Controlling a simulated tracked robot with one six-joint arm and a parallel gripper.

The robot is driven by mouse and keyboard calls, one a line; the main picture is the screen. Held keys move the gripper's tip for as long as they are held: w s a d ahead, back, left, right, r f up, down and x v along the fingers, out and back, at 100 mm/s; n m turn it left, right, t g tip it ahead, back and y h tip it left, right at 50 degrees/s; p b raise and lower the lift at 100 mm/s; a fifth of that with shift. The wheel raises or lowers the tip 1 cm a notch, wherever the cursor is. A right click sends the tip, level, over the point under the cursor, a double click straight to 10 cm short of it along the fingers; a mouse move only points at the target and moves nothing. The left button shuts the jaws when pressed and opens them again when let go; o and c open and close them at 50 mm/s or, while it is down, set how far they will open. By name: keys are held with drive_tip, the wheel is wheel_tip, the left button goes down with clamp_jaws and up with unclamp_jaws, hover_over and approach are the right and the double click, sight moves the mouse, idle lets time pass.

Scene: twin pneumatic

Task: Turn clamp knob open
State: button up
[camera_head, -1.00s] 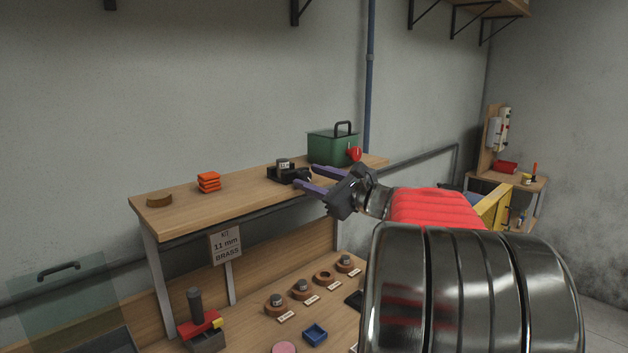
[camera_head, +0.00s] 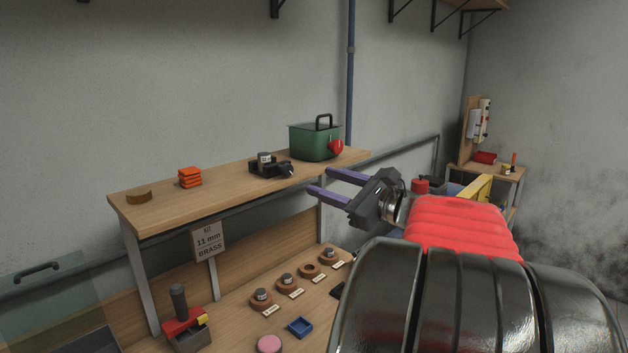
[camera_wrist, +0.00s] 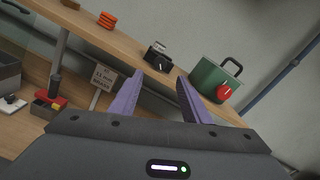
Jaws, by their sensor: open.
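A small black clamp (camera_head: 264,168) stands on the upper wooden shelf, with a grey labelled cylinder (camera_head: 265,158) in it. A dark knob (camera_head: 287,169) with a light mark sits at its right end. The clamp also shows in the wrist view (camera_wrist: 157,60), just beyond my fingertips, with the light mark facing me. My gripper (camera_head: 320,180) is open and empty, its two purple fingers pointing left toward the clamp. The fingers are apart from the knob, to its right and slightly lower in the head view. In the wrist view my gripper (camera_wrist: 160,78) has the clamp roughly between and above its tips.
A green box (camera_head: 312,143) with a black handle and a red knob (camera_head: 336,146) stands right of the clamp. Orange pieces (camera_head: 190,177) and a brown disc (camera_head: 138,196) lie further left. The shelf's front edge is close to my fingers. Below are a sign (camera_head: 208,243) and several round holders.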

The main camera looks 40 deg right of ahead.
sight(290, 170)
drive_tip(key=s, duration=0.3)
drive_tip(key=shift+s, duration=0.1)
idle(0.3)
drive_tip(key=m, duration=0.4)
drive_tip(key=shift+d+m, duration=0.1)
drive_tip(key=shift+m, duration=0.3)
drive_tip(key=w, duration=1.4)
drive_tip(key=shift+a, duration=0.2)
drive_tip(key=shift+s, duration=0.1)
drive_tip(key=shift+c, duration=0.4)
